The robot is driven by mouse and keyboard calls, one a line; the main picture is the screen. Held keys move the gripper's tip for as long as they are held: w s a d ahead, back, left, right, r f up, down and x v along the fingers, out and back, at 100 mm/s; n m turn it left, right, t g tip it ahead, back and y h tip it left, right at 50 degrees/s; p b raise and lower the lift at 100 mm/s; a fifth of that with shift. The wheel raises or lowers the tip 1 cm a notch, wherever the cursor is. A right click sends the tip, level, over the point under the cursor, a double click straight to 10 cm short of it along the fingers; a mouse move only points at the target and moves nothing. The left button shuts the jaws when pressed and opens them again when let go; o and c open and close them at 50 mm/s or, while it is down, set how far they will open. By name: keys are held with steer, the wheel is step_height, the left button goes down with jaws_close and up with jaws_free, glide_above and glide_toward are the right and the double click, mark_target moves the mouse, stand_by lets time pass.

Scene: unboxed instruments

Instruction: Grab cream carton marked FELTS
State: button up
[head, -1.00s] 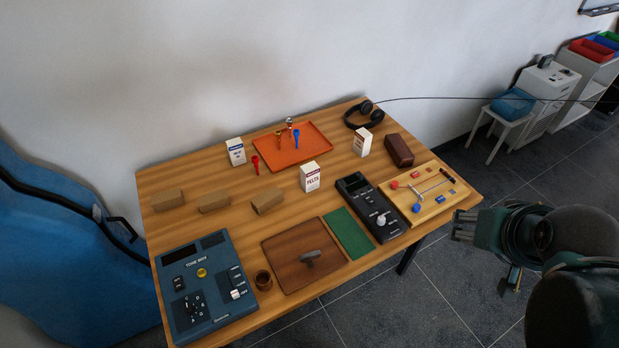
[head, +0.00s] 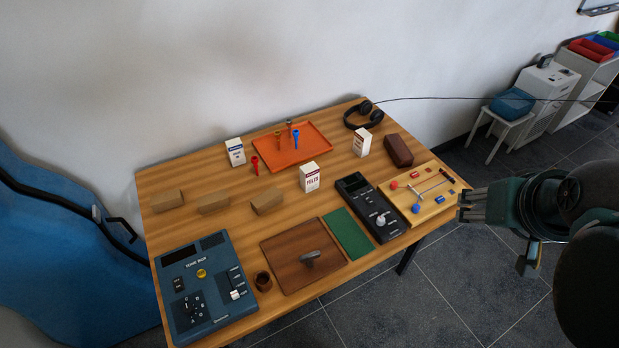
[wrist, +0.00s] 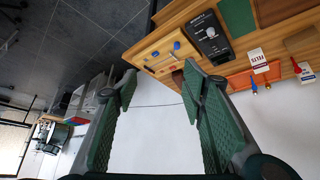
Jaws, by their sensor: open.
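The cream carton marked FELTS (head: 309,178) stands upright near the middle of the wooden table, just in front of the orange tray. It also shows in the wrist view (wrist: 259,60), near the upper right. My gripper (head: 466,206) is off the table's right edge, well to the right of the carton. In the wrist view my gripper (wrist: 158,88) has its two green fingers spread wide, with nothing between them. Two similar cartons stand farther back, one with blue print (head: 235,152) and one with brown print (head: 361,143).
An orange tray (head: 310,155) with mouthpieces lies behind the carton, and a red mouthpiece (head: 254,165) to its left. A black device (head: 357,197), a wooden board (head: 424,210) and a brown case (head: 398,150) lie between carton and gripper. Cardboard blocks (head: 267,202) sit left.

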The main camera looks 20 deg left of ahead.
steer(key=w+a+r+n+g+p, duration=0.15)
steer(key=w+a+r+n, duration=0.25)
steer(key=w+a+n, duration=0.45)
steer(key=n+g+h+p, duration=0.2)
steer(key=n+h+p, duration=0.1)
steer(key=n, duration=1.5)
glide_above(309, 168)
step_height(309, 168, down, 4)
steer(key=f, duration=2.2)
steer(key=shift+s+a, duration=0.1)
steer(key=shift+a, duration=0.15)
steer(key=shift+f, duration=0.6)
steer(key=shift+d+f, duration=0.1)
